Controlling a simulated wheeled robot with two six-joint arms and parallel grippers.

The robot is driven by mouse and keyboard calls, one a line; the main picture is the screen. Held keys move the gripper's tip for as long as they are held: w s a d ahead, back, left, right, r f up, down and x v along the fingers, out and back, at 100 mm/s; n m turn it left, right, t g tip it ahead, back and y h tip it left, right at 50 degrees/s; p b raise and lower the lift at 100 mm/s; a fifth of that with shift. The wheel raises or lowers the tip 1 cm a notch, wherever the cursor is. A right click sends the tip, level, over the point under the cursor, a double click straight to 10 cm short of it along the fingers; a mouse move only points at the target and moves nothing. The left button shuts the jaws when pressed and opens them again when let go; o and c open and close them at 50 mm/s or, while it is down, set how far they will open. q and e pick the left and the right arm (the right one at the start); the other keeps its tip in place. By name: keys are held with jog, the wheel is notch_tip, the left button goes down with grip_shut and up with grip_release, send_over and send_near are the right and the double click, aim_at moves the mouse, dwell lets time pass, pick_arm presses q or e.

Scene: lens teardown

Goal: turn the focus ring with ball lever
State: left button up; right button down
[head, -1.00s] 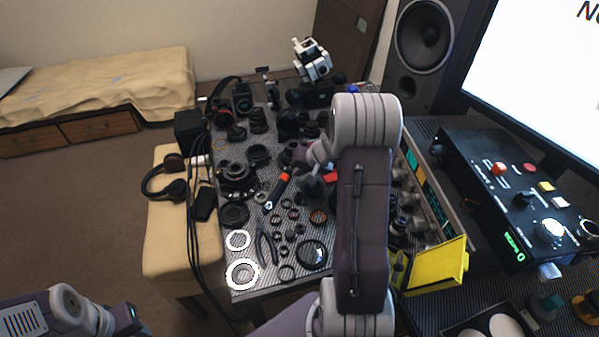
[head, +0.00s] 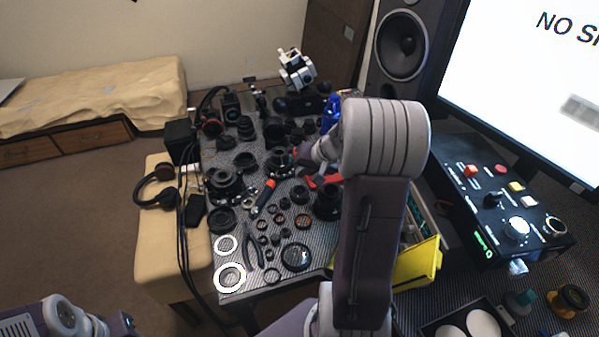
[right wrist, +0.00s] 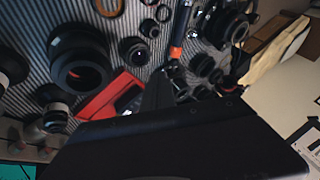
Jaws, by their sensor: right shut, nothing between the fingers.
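My right gripper (head: 300,162) is over the crowded table, reaching left from my grey arm; its fingers are shut with nothing between them. In the right wrist view its dark fingers (right wrist: 158,92) point at the striped mat. A dark lens part (head: 279,161) stands close to the fingertips in the head view; I cannot tell whether they touch. I cannot make out a ball lever or tell which part bears the focus ring. Another wide dark lens part (head: 224,183) stands farther left. My left gripper is not in view; only part of that arm shows.
A red tool (head: 322,182) lies beside my right gripper, and an orange-handled tool (head: 264,194) lies nearer. Several lens parts crowd the table. Two white rings (head: 230,277) are at its front left. A yellow bin (head: 418,263) and control box (head: 510,205) are at right.

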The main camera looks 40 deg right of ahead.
jog(key=shift+n+y, duration=0.5)
jog(key=shift+n, duration=0.2)
jog(key=w+d+f, duration=0.1)
jog(key=w+f, duration=0.1)
jog(key=w+d+f, duration=0.1)
jog(key=w+f, duration=0.1)
jog(key=f, duration=0.1)
jog(key=w+d+f, duration=0.1)
jog(key=w+f, duration=0.2)
jog(key=shift+w+f, duration=0.1)
jog(key=shift+f, duration=0.1)
jog(key=shift+w+a+f+p, duration=0.2)
jog(key=shift+w+a, duration=0.4)
jog(key=shift+a, duration=0.25)
jog(key=shift+w+a+f+p, duration=0.1)
jog(key=shift+w+a+p, duration=0.1)
jog(key=shift+w+a, duration=0.5)
jog(key=shift+s+a, duration=0.1)
jog(key=shift+s, duration=0.05)
